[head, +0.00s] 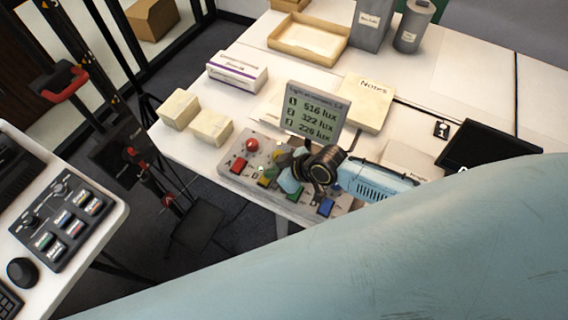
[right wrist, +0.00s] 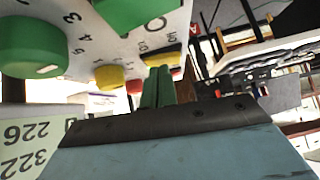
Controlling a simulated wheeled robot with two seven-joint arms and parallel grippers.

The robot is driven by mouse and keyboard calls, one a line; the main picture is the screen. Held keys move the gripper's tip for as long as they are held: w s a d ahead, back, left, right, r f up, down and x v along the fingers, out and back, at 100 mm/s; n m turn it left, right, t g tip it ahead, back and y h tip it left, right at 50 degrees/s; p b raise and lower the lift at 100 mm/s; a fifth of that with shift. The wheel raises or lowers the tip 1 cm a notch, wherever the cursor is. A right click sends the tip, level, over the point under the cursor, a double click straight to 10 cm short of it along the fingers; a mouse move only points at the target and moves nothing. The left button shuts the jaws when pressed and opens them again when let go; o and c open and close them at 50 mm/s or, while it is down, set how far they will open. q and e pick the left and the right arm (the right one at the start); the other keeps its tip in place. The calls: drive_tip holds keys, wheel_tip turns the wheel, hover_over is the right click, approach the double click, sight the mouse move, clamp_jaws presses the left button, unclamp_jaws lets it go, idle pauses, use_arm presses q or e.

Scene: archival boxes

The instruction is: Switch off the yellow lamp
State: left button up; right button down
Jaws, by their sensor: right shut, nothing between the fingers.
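The control panel (head: 234,168) lies along the front edge of the white table. The display (head: 316,112) reads 516, 322 and about 226 lux. No lamp can be made out. My left gripper is not in view.
The panel also holds a red button (head: 252,145), a green switch (head: 293,197) and a blue switch (head: 326,207). Two pale boxes (head: 211,127) stand at the table's left edge, near a white-purple box (head: 237,72). A tray (head: 308,40) is farther back.

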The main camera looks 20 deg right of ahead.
drive_tip(key=r+p, duration=0.2)
drive_tip(key=d+r+p, duration=0.1)
drive_tip(key=r, duration=0.1)
drive_tip(key=shift+r+p, duration=0.3)
drive_tip(key=shift+p, duration=0.05)
drive_tip(key=v, duration=0.9)
drive_tip(key=shift+w, duration=0.15)
drive_tip(key=a+b, duration=0.1)
drive_tip(key=b, duration=0.6)
drive_tip(key=shift+s+r+y, duration=0.1)
drive_tip(key=shift+s+y, duration=0.2)
drive_tip(key=shift+s, duration=0.1)
